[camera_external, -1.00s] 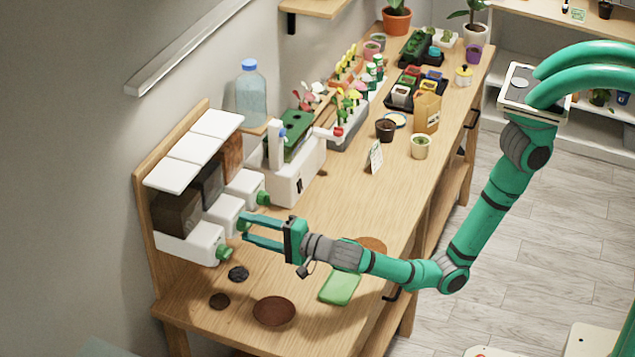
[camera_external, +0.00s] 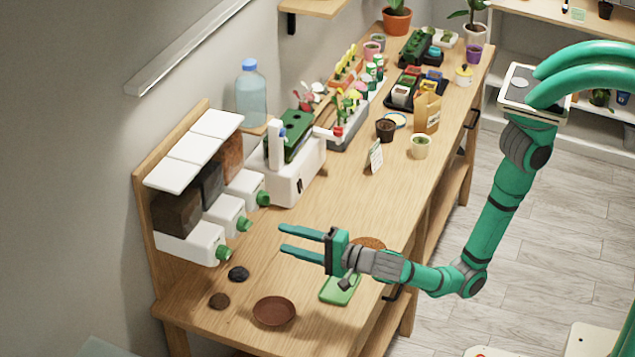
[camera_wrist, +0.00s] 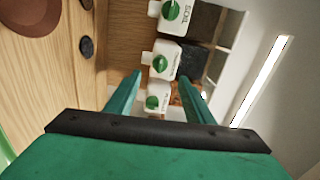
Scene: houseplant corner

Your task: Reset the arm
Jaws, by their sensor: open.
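My gripper (camera_external: 282,240) is open and empty above the near part of the wooden bench, with its two teal fingers pointing left. In the wrist view my gripper (camera_wrist: 162,82) shows both fingers apart with nothing held between them. The fingers point toward the white dispensers (camera_external: 225,215) with green knobs, and a clear gap lies between fingertips and knobs. The dispensers also show in the wrist view (camera_wrist: 166,60), one labelled "SOIL".
Below my arm lie a brown saucer (camera_external: 274,311), a green pad (camera_external: 340,289), a dark lump (camera_external: 238,273) and a small brown disc (camera_external: 219,301). A white machine (camera_external: 296,175) stands behind. Pots and trays fill the far bench. Bare wood lies mid-bench.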

